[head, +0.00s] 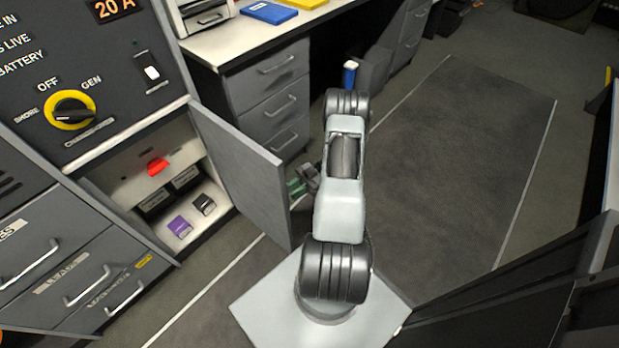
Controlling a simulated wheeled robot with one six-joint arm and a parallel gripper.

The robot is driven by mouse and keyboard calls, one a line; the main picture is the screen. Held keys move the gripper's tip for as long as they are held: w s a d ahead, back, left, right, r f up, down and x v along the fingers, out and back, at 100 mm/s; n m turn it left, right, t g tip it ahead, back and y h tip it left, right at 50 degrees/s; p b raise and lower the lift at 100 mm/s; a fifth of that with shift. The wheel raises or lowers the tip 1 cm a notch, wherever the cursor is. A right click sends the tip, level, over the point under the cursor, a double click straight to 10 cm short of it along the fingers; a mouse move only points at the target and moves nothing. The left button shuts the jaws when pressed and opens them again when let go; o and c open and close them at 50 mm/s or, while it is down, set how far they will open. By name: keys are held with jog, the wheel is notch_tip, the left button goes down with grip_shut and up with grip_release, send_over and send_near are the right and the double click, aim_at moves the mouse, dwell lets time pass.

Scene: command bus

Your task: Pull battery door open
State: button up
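The battery door (243,165) is a grey panel below the switch panel, at the centre left of the head view. It stands swung open, hinged on the right side of its compartment (218,218).
Drawers with handles (85,287) lie at the lower left. A desk (238,45) with grey drawers (272,97) stands behind the door. Dark panels (500,290) rise at the lower right. The dark floor mat (460,150) to the right is clear.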

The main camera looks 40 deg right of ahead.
jog(key=d, duration=1.1)
jog(key=shift+s+d, duration=0.2)
jog(key=shift+s, duration=0.15)
jog(key=w+a+r+m+t+h+p, duration=0.2)
jog(key=w+r+t+h+p, duration=0.35)
jog(key=w+r, duration=0.75)
jog(key=w+a+r+m+t+h+p, duration=0.2)
jog(key=w+r+t+h+p, duration=0.4)
jog(key=w+r, duration=0.75)
notch_tip(320, 180, up, 14)
jog(key=s+a+m+h+p, duration=0.1)
jog(key=a+m+h+p, duration=0.2)
jog(key=m+h+p, duration=0.15)
jog(key=s+a+r+m+g+h+p, duration=0.1)
jog(key=s+a+r+m+h+p, duration=0.25)
jog(key=s+r, duration=0.2)
jog(key=s+a+r+m+g+h+p, duration=0.2)
jog(key=s+r+p, duration=0.2)
jog(key=r, duration=0.3)
jog(key=s+a+r+m+g+y+p, duration=0.1)
jog(key=s+a+g+y+p, duration=0.1)
jog(key=s+a, duration=0.4)
jog(key=s+a+r+m+g+y+p, duration=0.1)
jog(key=s+a+g+p, duration=0.3)
jog(key=s, duration=0.9)
jog(key=a+m, duration=0.1)
jog(key=a, duration=0.2)
jog(key=shift+s+y, duration=0.35)
